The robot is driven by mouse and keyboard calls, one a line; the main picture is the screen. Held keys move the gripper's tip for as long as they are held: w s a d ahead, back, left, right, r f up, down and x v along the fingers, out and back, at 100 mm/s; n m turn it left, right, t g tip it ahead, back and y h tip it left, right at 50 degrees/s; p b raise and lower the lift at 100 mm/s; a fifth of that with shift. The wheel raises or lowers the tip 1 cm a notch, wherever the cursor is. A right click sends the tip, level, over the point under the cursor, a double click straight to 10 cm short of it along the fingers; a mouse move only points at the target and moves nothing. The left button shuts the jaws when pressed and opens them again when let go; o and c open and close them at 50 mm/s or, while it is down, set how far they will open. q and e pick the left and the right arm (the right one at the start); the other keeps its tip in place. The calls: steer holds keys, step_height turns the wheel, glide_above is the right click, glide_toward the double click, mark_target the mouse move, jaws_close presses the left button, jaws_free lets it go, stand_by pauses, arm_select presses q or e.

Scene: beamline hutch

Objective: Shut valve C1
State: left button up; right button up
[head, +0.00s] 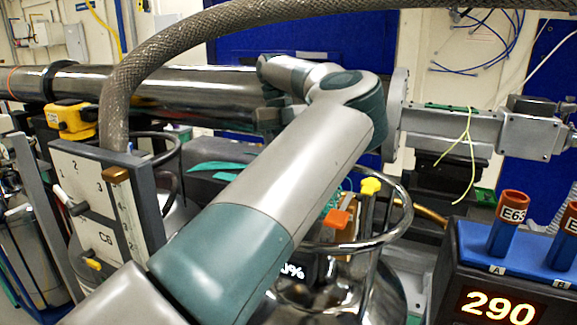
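No label reading C1 can be made out. A pale panel (77,165) at the left carries the markings 1, 2, 3 and C6. A white-tipped lever (66,200) and a small yellow handle (93,264) are on that panel. An orange handle (337,218) and a yellow handle (370,186) stand at the centre, just right of my arm; I cannot read labels on them. My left arm crosses the middle of the view and bends back to the left at its far end. Its gripper fingers cannot be made out. My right gripper does not show.
A braided hose (115,105) arches over the scene. A curved metal rail (398,225) rings the vessel at the centre. A steel pipe (170,90) runs behind. At the right, a blue rack (535,262) holds brown-capped tubes above a display reading 290.

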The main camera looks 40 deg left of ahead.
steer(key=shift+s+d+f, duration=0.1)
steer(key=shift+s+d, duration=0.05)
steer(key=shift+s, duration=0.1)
arm_select(q)
steer(key=o, duration=1)
steer(key=shift+o, duration=0.2)
steer(key=shift+r, duration=0.1)
steer(key=shift+w+a+r, duration=0.2)
steer(key=shift+r, duration=0.3)
steer(key=p+v, duration=0.8)
steer(key=v, duration=0.8)
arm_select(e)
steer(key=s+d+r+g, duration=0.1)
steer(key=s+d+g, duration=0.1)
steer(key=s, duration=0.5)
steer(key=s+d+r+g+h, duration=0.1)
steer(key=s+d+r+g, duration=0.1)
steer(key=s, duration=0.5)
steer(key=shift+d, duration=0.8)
